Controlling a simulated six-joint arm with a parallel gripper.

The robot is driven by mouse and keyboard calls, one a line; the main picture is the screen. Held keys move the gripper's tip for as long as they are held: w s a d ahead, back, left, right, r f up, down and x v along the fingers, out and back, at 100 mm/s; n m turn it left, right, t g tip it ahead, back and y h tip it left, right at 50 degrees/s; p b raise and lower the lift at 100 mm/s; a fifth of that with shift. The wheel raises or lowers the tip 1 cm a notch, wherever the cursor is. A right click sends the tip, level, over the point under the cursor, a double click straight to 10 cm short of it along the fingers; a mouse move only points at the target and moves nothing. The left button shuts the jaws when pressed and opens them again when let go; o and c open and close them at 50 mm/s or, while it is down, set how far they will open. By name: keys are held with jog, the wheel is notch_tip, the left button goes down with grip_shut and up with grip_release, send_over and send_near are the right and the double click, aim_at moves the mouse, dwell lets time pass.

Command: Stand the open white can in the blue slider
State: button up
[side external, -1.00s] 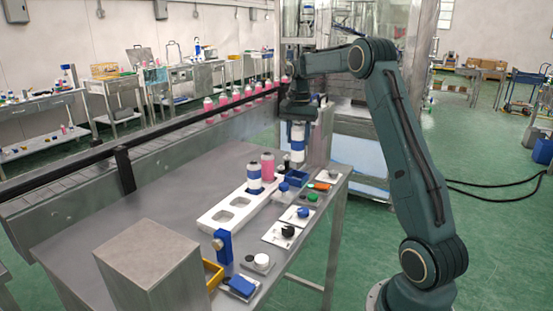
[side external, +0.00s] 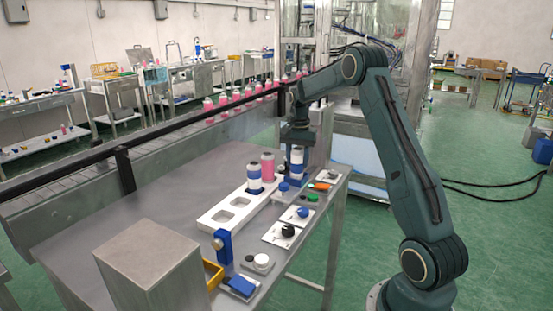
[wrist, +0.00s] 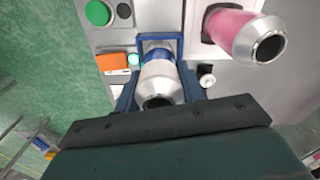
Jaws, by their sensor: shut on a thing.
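The open white can (side external: 297,157) has a blue band and a silver shoulder. The wrist view shows its dark open mouth facing the camera (wrist: 158,84). My gripper (side external: 297,146) is shut on the can from above, with a blue finger on each side in the wrist view (wrist: 160,95). The blue slider (side external: 294,181) is a square blue frame at the far right end of the bench; it also shows in the wrist view (wrist: 178,46). The can is upright, its lower end at or inside the frame. Whether it touches the slider's floor is hidden.
A white rack (side external: 213,222) holds a pink can (side external: 268,165) and a blue-banded white can (side external: 254,178) just left of the slider. An orange switch (side external: 321,187), a green button (side external: 312,197) and other controls line the front edge. Bench space behind the rack is clear.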

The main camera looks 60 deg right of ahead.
jog(key=shift+f, duration=0.2)
jog(key=o, duration=0.9)
jog(key=shift+o, duration=0.2)
notch_tip(320, 180, up, 12)
jog(key=shift+f, duration=0.15)
jog(key=shift+r, duration=0.3)
dwell(0.4)
